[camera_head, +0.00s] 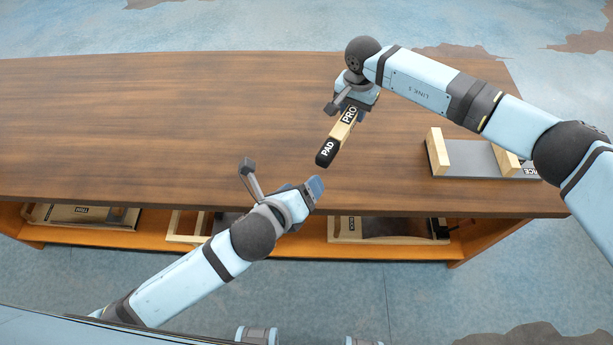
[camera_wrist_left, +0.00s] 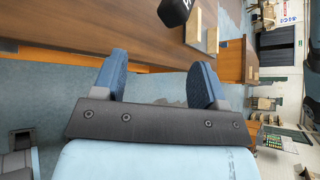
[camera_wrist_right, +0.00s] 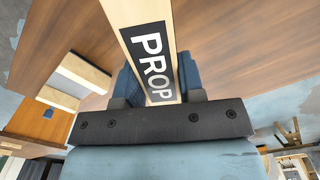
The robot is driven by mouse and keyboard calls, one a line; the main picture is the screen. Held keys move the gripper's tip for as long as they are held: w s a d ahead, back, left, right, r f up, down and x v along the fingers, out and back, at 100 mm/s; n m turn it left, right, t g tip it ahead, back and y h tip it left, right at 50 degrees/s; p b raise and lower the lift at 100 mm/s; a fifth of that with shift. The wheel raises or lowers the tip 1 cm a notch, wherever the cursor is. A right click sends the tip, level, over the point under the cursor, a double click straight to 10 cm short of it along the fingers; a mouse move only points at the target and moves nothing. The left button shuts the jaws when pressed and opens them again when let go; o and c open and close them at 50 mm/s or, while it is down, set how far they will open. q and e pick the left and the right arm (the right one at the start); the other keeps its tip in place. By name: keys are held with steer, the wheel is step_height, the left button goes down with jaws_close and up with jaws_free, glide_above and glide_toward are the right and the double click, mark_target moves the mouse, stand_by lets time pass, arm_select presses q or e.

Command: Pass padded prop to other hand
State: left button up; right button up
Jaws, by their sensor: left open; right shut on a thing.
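The padded prop (camera_head: 339,139) is a light wooden bar with black labels reading "PRO" and "PAD" and a dark padded end. My right gripper (camera_head: 355,108) is shut on its far end and holds it over the table. In the right wrist view the prop (camera_wrist_right: 147,45) runs between the fingers of the right gripper (camera_wrist_right: 157,85), its "PROP" label facing the camera. My left gripper (camera_head: 308,192) is open and empty near the table's front edge, apart from the prop. In the left wrist view the open left gripper (camera_wrist_left: 160,80) shows below the prop's dark end (camera_wrist_left: 174,11).
The wooden table (camera_head: 150,120) is mostly clear. A grey and wood bracket (camera_head: 468,158) stands at its right end. Below the front edge, a shelf (camera_head: 300,246) holds several wooden frames, including one at left (camera_head: 85,215) and one at right (camera_head: 390,229).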

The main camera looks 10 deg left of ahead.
mark_target(327, 156)
arm_select(q)
steer(key=w+d+m, duration=0.1)
steer(key=w+m, duration=0.1)
steer(key=w, duration=0.1)
steer(key=w+d+f+m, duration=0.1)
steer(key=w+d+m, duration=0.1)
steer(key=w+m, duration=0.1)
steer(key=w+d+m, duration=0.2)
steer(key=w+m, duration=0.1)
steer(key=w, duration=0.1)
steer(key=shift+w+d+f+t, duration=0.15)
steer(key=shift+w+t, duration=0.25)
steer(key=c, duration=1)
steer(key=shift+c, duration=0.6)
arm_select(e)
steer(key=o, duration=1.1)
steer(key=shift+r, duration=0.15)
